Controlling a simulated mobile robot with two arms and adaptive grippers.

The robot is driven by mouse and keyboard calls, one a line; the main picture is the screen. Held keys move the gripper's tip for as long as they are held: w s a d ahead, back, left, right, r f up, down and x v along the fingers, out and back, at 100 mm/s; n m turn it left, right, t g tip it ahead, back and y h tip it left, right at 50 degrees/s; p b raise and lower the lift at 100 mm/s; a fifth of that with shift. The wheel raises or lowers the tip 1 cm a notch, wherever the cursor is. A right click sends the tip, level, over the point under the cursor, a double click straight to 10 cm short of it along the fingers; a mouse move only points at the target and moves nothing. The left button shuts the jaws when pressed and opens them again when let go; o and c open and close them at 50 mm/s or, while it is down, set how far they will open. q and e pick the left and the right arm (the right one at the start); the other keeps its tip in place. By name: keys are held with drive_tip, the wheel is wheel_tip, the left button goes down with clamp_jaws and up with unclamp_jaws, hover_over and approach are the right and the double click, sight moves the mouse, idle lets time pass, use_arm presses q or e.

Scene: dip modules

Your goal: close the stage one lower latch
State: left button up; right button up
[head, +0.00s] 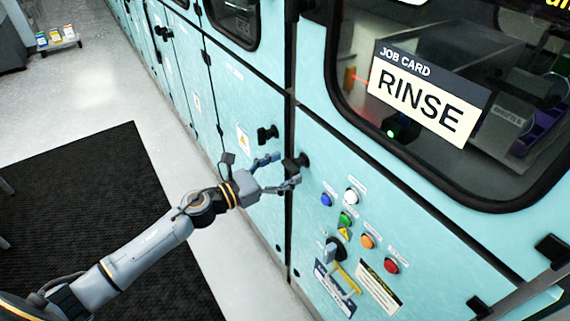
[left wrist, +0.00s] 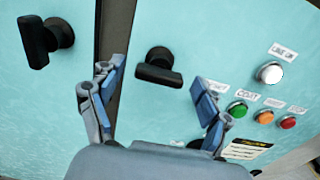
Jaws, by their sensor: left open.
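A black latch handle (head: 303,160) sits on the teal machine panel just right of a dark seam. In the left wrist view this latch (left wrist: 158,68) lies roughly crosswise between my fingertips. A second black latch (head: 267,134) is on the panel left of the seam; it also shows in the left wrist view (left wrist: 38,42), with its handle nearer upright. No label shows which is the stage one lower latch. My left gripper (head: 286,169) is open, its fingers on either side of the right-hand latch; I cannot tell whether they touch it. My right gripper is out of view.
Colored push buttons (head: 345,219) and a lever switch (head: 337,250) are on the panel right of and below the gripper. A window with a "RINSE" job card (head: 428,95) is above. A black mat (head: 95,220) lies on the open floor at left.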

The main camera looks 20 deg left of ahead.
use_arm(q)
drive_tip(key=shift+w+d, duration=0.2)
drive_tip(key=shift+w, duration=0.05)
drive_tip(key=c, duration=1.2)
drive_tip(key=shift+o, duration=0.2)
